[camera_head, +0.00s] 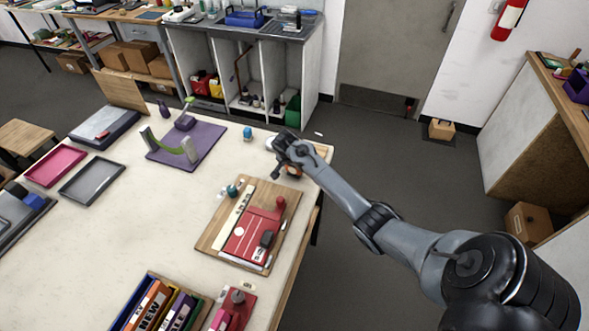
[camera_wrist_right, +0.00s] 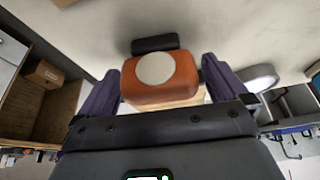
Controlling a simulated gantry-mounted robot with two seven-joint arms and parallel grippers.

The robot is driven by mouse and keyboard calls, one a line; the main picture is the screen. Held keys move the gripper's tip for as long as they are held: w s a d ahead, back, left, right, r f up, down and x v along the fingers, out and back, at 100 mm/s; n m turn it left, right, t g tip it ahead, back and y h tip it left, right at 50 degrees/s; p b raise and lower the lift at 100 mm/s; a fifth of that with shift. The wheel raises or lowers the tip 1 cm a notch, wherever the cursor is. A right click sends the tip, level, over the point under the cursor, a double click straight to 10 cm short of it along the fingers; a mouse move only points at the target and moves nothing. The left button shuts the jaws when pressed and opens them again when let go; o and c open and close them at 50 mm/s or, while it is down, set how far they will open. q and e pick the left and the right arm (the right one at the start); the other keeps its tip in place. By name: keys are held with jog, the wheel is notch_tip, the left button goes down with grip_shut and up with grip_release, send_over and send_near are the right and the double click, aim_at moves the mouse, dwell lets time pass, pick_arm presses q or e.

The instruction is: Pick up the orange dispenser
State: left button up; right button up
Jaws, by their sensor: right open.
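The orange dispenser (camera_wrist_right: 133,84) shows in the right wrist view, with a pale round disc on its face and a dark part above it. In the head view only a small orange part (camera_head: 294,171) shows beneath my right gripper, near the table's right edge; the rest is hidden by the gripper. My right gripper (camera_head: 283,151) is open. In the right wrist view its two purple fingers (camera_wrist_right: 160,76) stand on either side of the dispenser; contact cannot be told. My left gripper is not in view.
A wooden board (camera_head: 211,234) with a red device (camera_head: 265,225) lies in front of the gripper. A small blue item (camera_head: 247,133) stands to its left. A purple mat (camera_head: 207,137) lies farther left. A white ring-shaped thing (camera_wrist_right: 262,75) is beside one finger. The table's middle is clear.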

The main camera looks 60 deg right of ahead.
jog(key=shift+c, duration=0.2)
jog(key=c, duration=1)
jog(key=shift+r, duration=0.15)
jog(key=shift+r, duration=0.45)
jog(key=r, duration=0.3)
jog(key=shift+s+r, duration=0.2)
jog(key=shift+s, duration=0.1)
jog(key=s+d+r+p, duration=0.1)
jog(key=s+r, duration=0.5)
jog(key=s, duration=0.5)
jog(key=shift+r, duration=0.25)
jog(key=shift+d, duration=0.1)
